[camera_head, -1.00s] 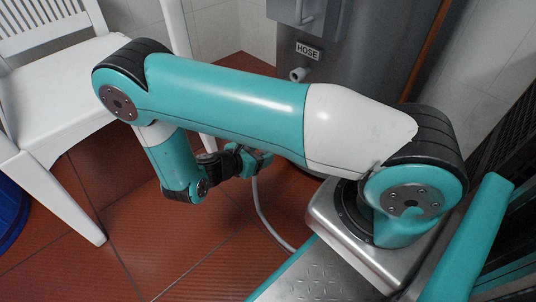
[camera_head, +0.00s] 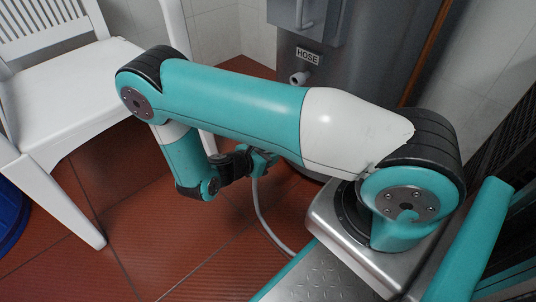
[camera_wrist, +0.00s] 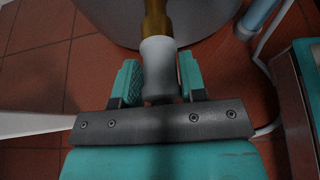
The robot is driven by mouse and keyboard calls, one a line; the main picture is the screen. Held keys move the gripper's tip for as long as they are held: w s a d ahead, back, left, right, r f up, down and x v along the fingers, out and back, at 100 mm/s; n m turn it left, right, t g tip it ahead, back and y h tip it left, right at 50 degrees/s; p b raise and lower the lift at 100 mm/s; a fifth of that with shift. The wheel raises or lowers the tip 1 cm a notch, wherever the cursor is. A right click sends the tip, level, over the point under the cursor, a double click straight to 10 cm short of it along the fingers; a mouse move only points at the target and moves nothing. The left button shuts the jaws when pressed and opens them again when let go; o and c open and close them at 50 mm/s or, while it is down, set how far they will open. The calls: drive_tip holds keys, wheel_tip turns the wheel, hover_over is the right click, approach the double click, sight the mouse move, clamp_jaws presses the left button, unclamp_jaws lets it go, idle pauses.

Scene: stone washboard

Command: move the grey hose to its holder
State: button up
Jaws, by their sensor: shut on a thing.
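My gripper (camera_head: 258,162) is partly hidden under my own arm in the head view. In the wrist view, its two teal fingers (camera_wrist: 158,80) are shut on the grey hose's end (camera_wrist: 158,62), one finger on each side. A brass-coloured piece (camera_wrist: 156,20) extends beyond this grey end. In the head view the grey hose (camera_head: 260,212) hangs from my gripper and curves down to the floor at the right. The holder, a short pale stub (camera_head: 299,78) under a HOSE label (camera_head: 307,56), is on the grey cylinder's front, above and right of my gripper and apart from it.
The large grey metal cylinder (camera_head: 355,70) stands at the back. A white chair (camera_head: 75,85) is at the left, with a blue round object (camera_head: 10,215) at the edge. Red tiled floor (camera_head: 150,235) is open between the chair and my base.

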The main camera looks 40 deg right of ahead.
drive_tip(key=shift+a, duration=0.15)
drive_tip(key=shift+s+a, duration=0.1)
drive_tip(key=shift+a, duration=2.3)
idle(0.5)
